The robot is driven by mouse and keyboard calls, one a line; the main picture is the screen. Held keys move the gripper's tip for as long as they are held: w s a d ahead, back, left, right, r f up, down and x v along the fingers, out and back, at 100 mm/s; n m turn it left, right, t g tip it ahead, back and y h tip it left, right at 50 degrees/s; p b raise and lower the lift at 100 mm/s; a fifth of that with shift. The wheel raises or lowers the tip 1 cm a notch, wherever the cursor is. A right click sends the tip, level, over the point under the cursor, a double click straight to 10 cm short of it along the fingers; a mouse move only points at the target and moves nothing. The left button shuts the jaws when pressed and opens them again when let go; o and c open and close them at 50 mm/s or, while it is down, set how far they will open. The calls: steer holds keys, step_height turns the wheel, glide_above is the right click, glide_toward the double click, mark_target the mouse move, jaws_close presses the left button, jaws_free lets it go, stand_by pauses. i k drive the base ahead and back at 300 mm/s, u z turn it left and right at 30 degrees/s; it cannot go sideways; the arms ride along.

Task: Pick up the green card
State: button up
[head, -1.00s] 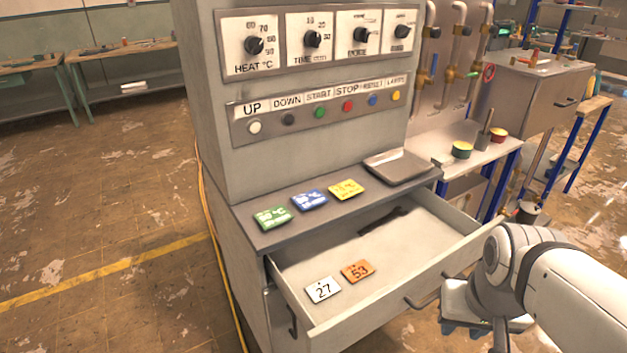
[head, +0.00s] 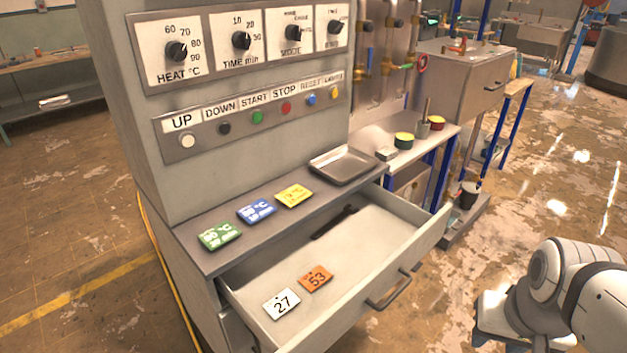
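The green card (head: 220,235) lies flat at the left end of the machine's grey ledge (head: 205,262), left of a blue card (head: 256,210) and a yellow card (head: 293,195). Nothing covers it. My arm is at the lower right of the head view, well apart from the card and to the right of the open drawer. Only part of my gripper (head: 497,325) shows at the bottom edge, and its fingers cannot be made out.
The open drawer (head: 432,232) juts out below the ledge, holding a white card 27 (head: 282,303), an orange card 53 (head: 316,278) and a dark object (head: 335,222). A metal tray (head: 345,166) sits on the ledge's right end.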

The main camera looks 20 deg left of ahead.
mark_target(218, 235)
steer(key=z, duration=2.2)
steer(key=k, duration=2.35)
steer(key=u, duration=2.4)
steer(key=i, duration=1)
steer(key=u, duration=0.05)
